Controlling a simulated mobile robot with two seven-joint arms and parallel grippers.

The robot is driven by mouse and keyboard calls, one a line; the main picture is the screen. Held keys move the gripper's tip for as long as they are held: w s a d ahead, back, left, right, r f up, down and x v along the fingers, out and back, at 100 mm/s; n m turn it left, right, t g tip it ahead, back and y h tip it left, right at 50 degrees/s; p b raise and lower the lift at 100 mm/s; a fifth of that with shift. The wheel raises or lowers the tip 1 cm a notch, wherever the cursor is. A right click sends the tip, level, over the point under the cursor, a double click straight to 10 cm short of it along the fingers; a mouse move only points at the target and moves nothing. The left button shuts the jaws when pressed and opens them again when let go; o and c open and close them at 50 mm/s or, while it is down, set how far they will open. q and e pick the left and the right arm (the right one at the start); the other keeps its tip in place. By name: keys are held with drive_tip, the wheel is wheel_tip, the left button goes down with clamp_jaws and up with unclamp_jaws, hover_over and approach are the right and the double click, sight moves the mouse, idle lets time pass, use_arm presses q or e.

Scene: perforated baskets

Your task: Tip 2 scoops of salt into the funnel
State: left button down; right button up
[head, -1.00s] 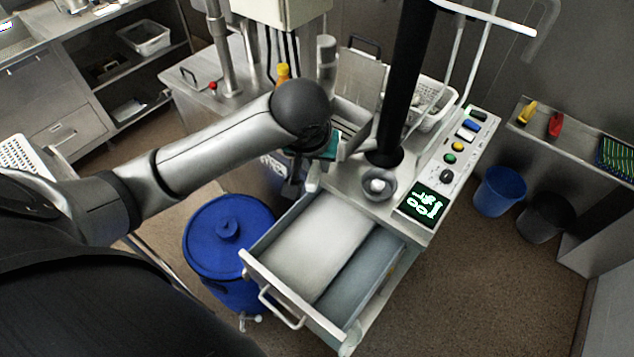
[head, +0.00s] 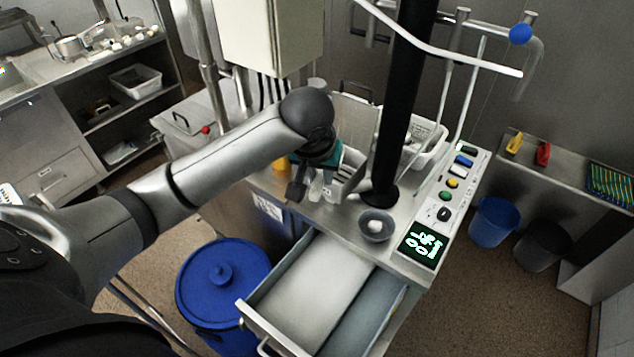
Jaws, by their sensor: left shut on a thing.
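My left arm comes in from the left, and its left gripper (head: 308,190) is over the counter, behind the open drawer. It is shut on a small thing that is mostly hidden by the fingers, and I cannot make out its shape. A small grey bowl-like vessel (head: 372,238) with a white lump in it stands on the counter to the right, apart from the gripper; I cannot tell whether it is the funnel. The open drawer (head: 246,308) has a pale left part and a grey right part. I cannot identify any salt for sure. My right gripper is not in view.
A black column (head: 405,100) rises behind the vessel. A lit display (head: 421,245) and a row of buttons are at its right. A metal bin (head: 349,187) stands close behind the gripper. A lidded blue barrel (head: 222,262) stands left of the drawer. Open floor is at the right.

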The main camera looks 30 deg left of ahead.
use_arm(q)
drive_tip(key=w, duration=0.3)
drive_tip(key=w+a, duration=0.1)
drive_tip(key=shift+w+f, duration=0.15)
drive_tip(key=shift+f, duration=0.2)
drive_tip(key=shift+w+a+r+g, duration=0.2)
drive_tip(key=shift+w+r+g, duration=0.2)
drive_tip(key=shift+w, duration=0.15)
drive_tip(key=shift+w+r+g+h, duration=0.2)
drive_tip(key=shift+r+g, duration=0.25)
drive_tip(key=shift+g, duration=0.15)
drive_tip(key=shift+w+r+g+h, duration=0.2)
drive_tip(key=shift+r+g, duration=0.2)
drive_tip(key=shift+g, duration=0.2)
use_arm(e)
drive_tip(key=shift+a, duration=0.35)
use_arm(q)
drive_tip(key=shift+a, duration=0.1)
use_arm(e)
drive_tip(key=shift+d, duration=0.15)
use_arm(q)
drive_tip(key=shift+w+r, duration=0.15)
drive_tip(key=shift+r, duration=0.05)
drive_tip(key=shift+w+a+r+g+h, duration=0.1)
drive_tip(key=shift+w+r+g+h, duration=0.15)
drive_tip(key=shift+r+g, duration=0.3)
drive_tip(key=shift+w+a+r+g+h, duration=0.15)
drive_tip(key=shift+w+r+g, duration=0.15)
drive_tip(key=shift+g, duration=0.35)
